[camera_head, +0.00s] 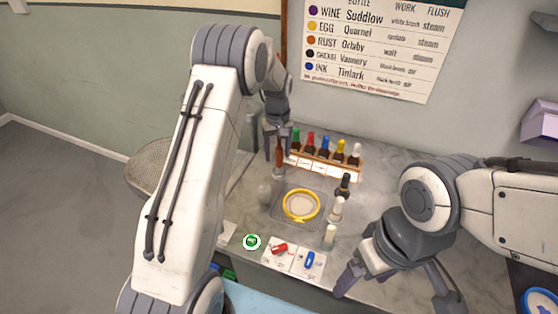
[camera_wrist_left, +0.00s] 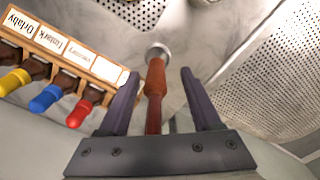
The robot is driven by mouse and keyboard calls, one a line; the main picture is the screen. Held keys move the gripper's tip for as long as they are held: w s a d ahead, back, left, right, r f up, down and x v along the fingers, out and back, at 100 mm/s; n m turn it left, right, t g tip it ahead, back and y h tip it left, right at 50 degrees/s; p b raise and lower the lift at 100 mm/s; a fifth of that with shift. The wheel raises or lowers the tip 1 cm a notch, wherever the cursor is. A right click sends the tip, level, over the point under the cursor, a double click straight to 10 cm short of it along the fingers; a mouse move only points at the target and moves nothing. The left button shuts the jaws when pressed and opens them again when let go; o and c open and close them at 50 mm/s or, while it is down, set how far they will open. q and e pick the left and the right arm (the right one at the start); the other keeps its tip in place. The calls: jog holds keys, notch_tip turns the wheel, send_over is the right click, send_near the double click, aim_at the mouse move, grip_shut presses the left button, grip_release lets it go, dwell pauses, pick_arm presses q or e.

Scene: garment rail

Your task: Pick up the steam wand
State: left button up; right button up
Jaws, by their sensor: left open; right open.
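The steam wand, which I take to be the item with a red-brown handle (camera_head: 280,157) and a round metal end, stands at the back left of the marble counter. In the left wrist view the wand (camera_wrist_left: 155,82) lies between the two fingers of my left gripper (camera_wrist_left: 160,75), with a gap on each side. My left gripper (camera_head: 279,148) is open around the handle and not closed on it. My right gripper (camera_head: 398,285) is open and empty over the right front of the counter, away from the wand.
A wooden rack (camera_head: 325,166) of bottles with coloured caps stands close right of the wand. A yellow ring (camera_head: 301,206) lies mid-counter, with small bottles (camera_head: 343,187) to its right. Red and blue switches (camera_head: 309,260) and a green button (camera_head: 251,241) are at the front. A perforated board (camera_wrist_left: 275,80) shows nearby.

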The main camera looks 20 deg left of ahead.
aim_at(279, 160)
pick_arm(q)
jog(key=f+p, duration=0.1)
jog(key=f, duration=0.3)
jog(key=shift+w+d+f+p, duration=0.1)
jog(key=shift+d+f+p, duration=0.15)
jog(key=shift+p, duration=0.1)
jog(key=shift+f, duration=0.3)
grip_shut()
jog(key=shift+r, duration=0.1)
jog(key=shift+w+r+b, duration=0.1)
jog(key=shift+r+b, duration=0.2)
jog(key=shift+r, duration=0.2)
notch_tip(279, 160, up, 3)
jog(key=shift+f+b, duration=0.2)
jog(key=shift+b, duration=0.3)
jog(key=d+r+b, duration=0.2)
jog(key=d+r, duration=0.5)
jog(key=d, duration=0.4)
jog(key=shift+s+d+r, duration=0.15)
jog(key=shift+s+d, duration=0.05)
jog(key=shift+d, duration=0.1)
